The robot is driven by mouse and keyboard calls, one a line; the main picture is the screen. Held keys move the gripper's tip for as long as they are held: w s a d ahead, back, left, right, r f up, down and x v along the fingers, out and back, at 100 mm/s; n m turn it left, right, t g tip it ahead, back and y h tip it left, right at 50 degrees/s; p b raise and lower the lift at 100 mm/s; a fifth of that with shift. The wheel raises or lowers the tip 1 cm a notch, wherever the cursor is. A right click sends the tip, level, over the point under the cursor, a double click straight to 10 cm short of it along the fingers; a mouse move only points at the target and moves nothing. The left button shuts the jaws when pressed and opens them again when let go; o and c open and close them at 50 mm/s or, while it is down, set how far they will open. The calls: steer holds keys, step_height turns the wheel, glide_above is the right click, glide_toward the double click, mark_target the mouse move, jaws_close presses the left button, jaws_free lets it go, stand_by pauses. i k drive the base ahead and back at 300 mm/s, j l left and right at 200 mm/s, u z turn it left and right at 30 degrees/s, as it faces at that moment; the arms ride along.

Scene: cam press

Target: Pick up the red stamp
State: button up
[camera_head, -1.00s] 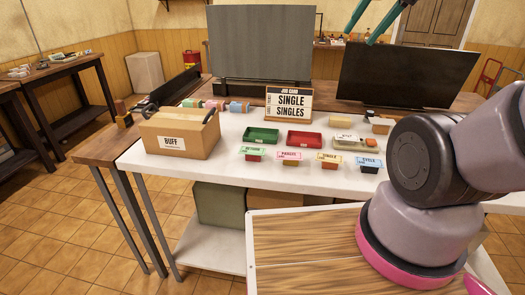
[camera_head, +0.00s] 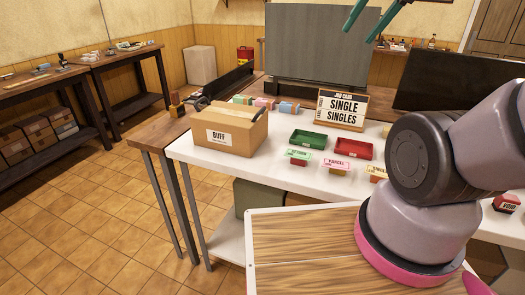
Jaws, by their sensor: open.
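Small labelled blocks stand along the front of the white table (camera_head: 215,172). A block with a green RETURN label (camera_head: 299,155) has a red lower part. A block with a pink PARCEL label (camera_head: 336,164) and one with a yellow SINGLE label (camera_head: 378,171) stand to its right. A red block marked VOID (camera_head: 507,203) shows at the right edge, beyond my arm. I cannot tell for certain which block is the red stamp. My gripper (camera_head: 361,33) shows as two teal fingers at the top, apart and empty, high above the table. My arm hides the table's right part.
A green tray (camera_head: 309,140) and a red tray (camera_head: 353,149) lie behind the blocks. A cardboard BUFF box (camera_head: 228,139) stands on the left. A job card (camera_head: 342,108) reading SINGLE SINGLES and a grey panel (camera_head: 317,40) stand behind. Tiled floor is open at left.

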mark_target(506, 203)
steer(key=u, duration=0.1)
steer(key=k+j, duration=0.3)
steer(key=j+z, duration=0.1)
steer(key=z, duration=0.3)
steer(key=j+z, duration=0.15)
steer(key=z, duration=0.25)
steer(key=j+z, duration=0.15)
steer(key=z, duration=0.25)
steer(key=i+l+z, duration=0.15)
steer(key=z, duration=0.3)
steer(key=i+z, duration=0.4)
steer(key=k, duration=0.05)
